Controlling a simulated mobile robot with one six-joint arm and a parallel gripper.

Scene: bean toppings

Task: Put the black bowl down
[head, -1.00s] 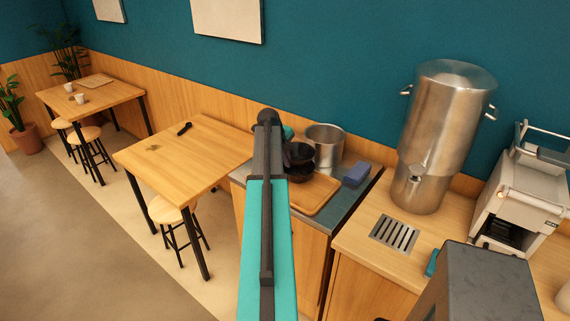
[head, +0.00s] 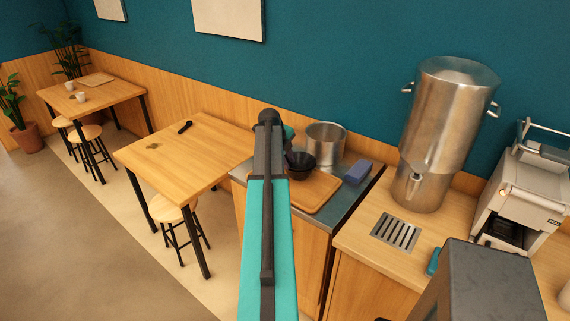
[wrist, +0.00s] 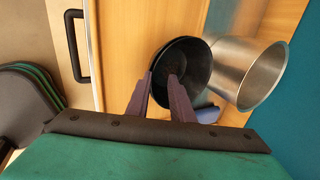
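The fingers are mostly hidden behind my arm in the head view.
The wooden tray (head: 316,194) lies under the bowl. A steel pot (head: 326,143) stands close behind it, also in the wrist view (wrist: 236,72). A blue sponge (head: 356,173) lies right of the tray. A large steel urn (head: 440,130) stands farther right.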

